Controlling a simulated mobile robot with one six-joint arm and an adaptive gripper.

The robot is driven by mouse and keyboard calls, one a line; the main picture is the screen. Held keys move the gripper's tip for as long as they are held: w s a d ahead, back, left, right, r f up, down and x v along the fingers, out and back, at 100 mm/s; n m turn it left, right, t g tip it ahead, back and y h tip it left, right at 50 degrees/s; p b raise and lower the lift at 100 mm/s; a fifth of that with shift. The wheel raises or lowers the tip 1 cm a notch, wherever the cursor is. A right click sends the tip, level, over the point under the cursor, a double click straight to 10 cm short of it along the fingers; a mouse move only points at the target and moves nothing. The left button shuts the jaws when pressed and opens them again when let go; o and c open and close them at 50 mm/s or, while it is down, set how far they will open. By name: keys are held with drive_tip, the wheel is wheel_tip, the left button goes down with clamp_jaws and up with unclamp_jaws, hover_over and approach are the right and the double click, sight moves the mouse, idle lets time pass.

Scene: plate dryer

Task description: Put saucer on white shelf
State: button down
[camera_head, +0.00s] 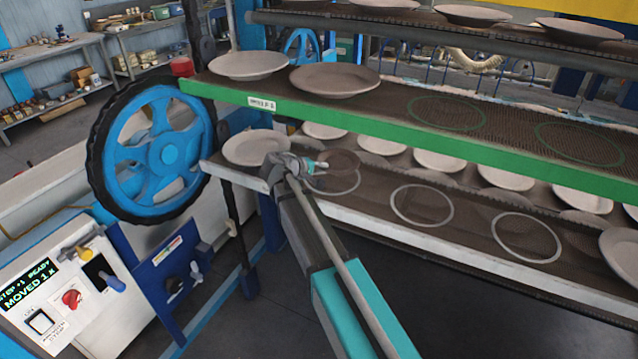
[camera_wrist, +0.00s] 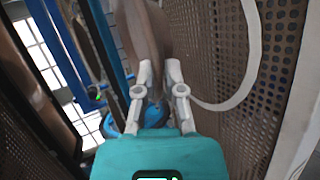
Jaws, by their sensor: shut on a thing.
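My gripper (camera_head: 322,166) is shut on the edge of a small brown saucer (camera_head: 342,160). The saucer shows nearly edge-on between the fingers in the wrist view (camera_wrist: 140,35). In the head view it is over the leftmost white ring (camera_head: 345,190) on the white shelf (camera_head: 385,240). Whether it touches the shelf surface I cannot tell. The ring's curve also shows beside the saucer in the wrist view (camera_wrist: 252,70). A larger pale plate (camera_head: 252,147) sits on the shelf's left end, just left of my gripper.
Two more white rings, a middle one (camera_head: 422,204) and a right one (camera_head: 526,237), are empty. The green-edged shelf (camera_head: 400,130) hangs close above, with a brownish plate (camera_head: 335,79) on it. A row of plates (camera_head: 437,161) stands behind. A blue handwheel (camera_head: 155,150) is at left.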

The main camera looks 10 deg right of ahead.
drive_tip(key=shift+w+f, duration=0.1)
idle(0.3)
drive_tip(key=shift+w+a+f+b, duration=0.1)
drive_tip(key=shift+w+f+b, duration=0.35)
drive_tip(key=shift+f+b, duration=1.55)
drive_tip(key=shift+b, duration=0.05)
drive_tip(key=shift+s+f, duration=0.1)
drive_tip(key=shift+f, duration=0.05)
drive_tip(key=c, duration=1)
unclamp_jaws()
